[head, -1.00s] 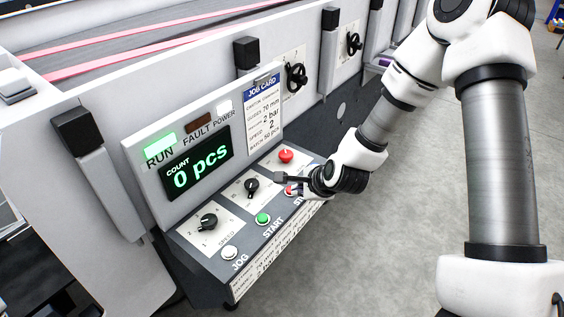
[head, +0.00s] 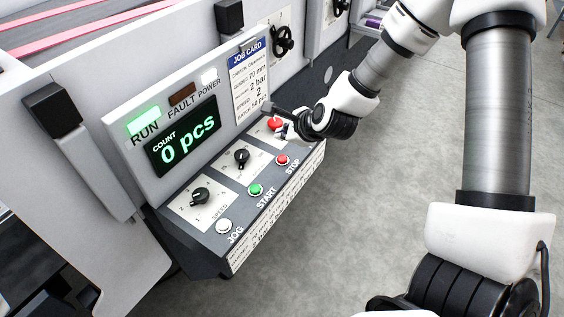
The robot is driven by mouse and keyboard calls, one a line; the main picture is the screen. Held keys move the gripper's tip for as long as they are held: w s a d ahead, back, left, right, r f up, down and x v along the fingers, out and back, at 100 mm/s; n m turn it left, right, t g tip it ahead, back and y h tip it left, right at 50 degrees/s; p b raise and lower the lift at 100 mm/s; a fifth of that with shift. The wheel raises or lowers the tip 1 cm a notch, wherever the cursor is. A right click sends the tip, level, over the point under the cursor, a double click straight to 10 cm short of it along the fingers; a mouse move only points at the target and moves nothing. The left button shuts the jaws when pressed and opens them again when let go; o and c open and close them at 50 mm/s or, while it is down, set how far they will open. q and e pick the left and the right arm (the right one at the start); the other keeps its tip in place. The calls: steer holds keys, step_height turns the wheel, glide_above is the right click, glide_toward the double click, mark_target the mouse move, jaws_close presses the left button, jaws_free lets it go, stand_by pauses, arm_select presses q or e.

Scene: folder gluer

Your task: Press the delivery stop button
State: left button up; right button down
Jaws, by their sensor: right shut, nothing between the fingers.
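The control panel (head: 218,178) slopes out from the machine's side. A small red button (head: 282,160) sits beside the STOP label at its front edge. A larger red button (head: 275,124) sits farther back on the panel. My right gripper (head: 268,108) is shut and empty, its dark tip by the far side of the larger red button, close to the job card's lower edge. Its wrist partly covers that area, and I cannot tell whether it touches the button. The small red button is uncovered. My left gripper is not in view.
The panel also has a green START button (head: 255,189), a white JOG button (head: 224,226) and black knobs (head: 201,196). The display (head: 182,139) reads 0 pcs, and the RUN lamp (head: 143,122) is lit green. Open floor lies to the right.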

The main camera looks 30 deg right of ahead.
mark_target(283, 159)
step_height(283, 159, down, 5)
steer(key=b, duration=0.4)
steer(key=shift+f, duration=0.15)
stand_by(1.0)
steer(key=shift+f+b, duration=0.35)
steer(key=shift+b, duration=0.1)
steer(key=shift+f+b, duration=0.5)
steer(key=shift+b, duration=0.15)
stand_by(0.5)
steer(key=shift+s, duration=0.1)
steer(key=shift+r+p, duration=0.7)
steer(key=shift+r, duration=0.25)
